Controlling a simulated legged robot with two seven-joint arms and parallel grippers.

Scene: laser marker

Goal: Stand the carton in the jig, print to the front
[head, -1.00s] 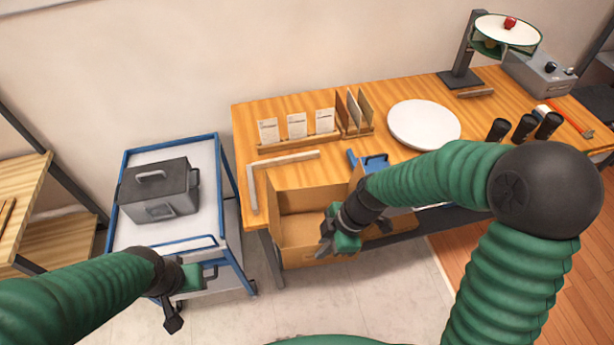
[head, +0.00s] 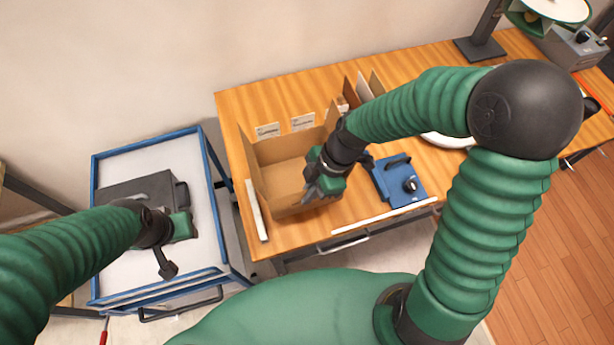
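The carton (head: 280,176) is a brown cardboard box with an open top, upright at the table's left end. My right gripper (head: 318,192) is at its right wall and appears shut on it; the fingers partly hide that side. I see no print on the parts that show. A pale straight bar (head: 257,210), part of an L-shaped fence that I take for the jig, runs beside the carton's left side. The carton hides the fence's rear bar. I cannot tell whether the carton touches the table.
A blue-framed trolley (head: 150,160) with a dark grey case (head: 135,195) stands left of the table (head: 235,110). Printed cards (head: 303,122) stand behind the carton. A blue device (head: 400,182) sits right of it. My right arm covers part of a white disc (head: 450,140).

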